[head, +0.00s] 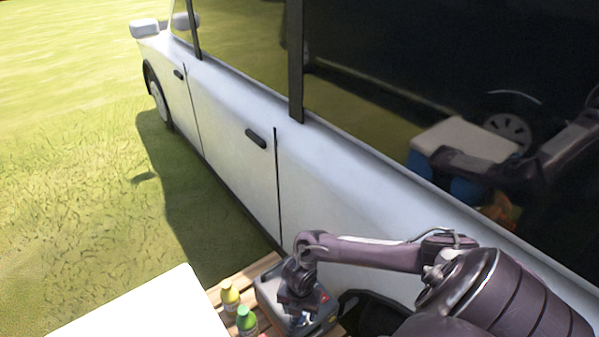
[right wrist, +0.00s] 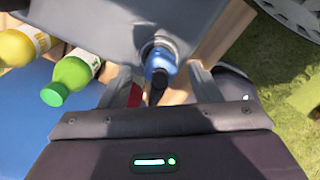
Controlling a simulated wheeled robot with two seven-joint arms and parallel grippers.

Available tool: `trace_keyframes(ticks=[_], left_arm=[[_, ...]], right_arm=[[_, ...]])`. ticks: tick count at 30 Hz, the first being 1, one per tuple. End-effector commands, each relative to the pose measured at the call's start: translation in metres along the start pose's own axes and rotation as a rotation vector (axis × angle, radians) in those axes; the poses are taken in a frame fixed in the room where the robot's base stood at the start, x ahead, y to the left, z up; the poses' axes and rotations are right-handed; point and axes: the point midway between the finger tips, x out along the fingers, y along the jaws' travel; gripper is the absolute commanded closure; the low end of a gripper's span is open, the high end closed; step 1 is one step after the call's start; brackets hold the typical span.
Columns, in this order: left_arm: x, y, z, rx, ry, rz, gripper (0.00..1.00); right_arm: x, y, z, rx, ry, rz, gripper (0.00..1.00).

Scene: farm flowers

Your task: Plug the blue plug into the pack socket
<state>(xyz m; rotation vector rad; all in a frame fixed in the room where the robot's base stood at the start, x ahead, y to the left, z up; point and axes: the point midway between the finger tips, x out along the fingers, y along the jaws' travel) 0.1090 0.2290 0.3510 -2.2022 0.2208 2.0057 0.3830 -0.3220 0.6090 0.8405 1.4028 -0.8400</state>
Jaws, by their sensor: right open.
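The blue plug (right wrist: 160,62) is at a round, light-rimmed socket (right wrist: 158,43) in the face of the grey pack (right wrist: 115,22). The plug's front end meets the socket; how deep it sits I cannot tell. A dark cable (right wrist: 155,92) runs back from the plug. My right gripper (right wrist: 160,75) is open, with one finger on each side of the plug and gaps beside it. In the head view the grey pack (head: 268,290) stands on wooden slats and my right gripper (head: 302,308) is over it, hiding part of it. My left gripper is not in view.
A yellow bottle (head: 229,296) and a green bottle (head: 246,321) stand left of the pack on the wooden slats (head: 240,277). A white flat top (head: 140,312) lies at the lower left. A white car (head: 230,110) stands close behind. Open grass (head: 70,180) is at left.

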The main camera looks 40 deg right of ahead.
Motion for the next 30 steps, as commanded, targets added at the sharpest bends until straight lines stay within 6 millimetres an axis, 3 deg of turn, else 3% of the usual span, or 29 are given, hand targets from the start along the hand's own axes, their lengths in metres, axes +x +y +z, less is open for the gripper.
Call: trace_keyframes(ticks=[2,13,24,30], left_arm=[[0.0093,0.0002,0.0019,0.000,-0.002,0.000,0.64],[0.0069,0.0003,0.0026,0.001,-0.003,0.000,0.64],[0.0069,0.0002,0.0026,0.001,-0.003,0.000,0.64],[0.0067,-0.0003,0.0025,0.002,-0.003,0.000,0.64]], right_arm=[[0.0092,0.0002,0.0002,0.000,0.000,0.001,0.43],[0.0069,-0.0001,0.0003,0.000,-0.001,0.000,0.45],[0.0069,-0.0001,0.0004,0.000,-0.001,0.000,0.93],[0.0067,-0.0001,0.0004,0.000,-0.001,0.000,0.93]])
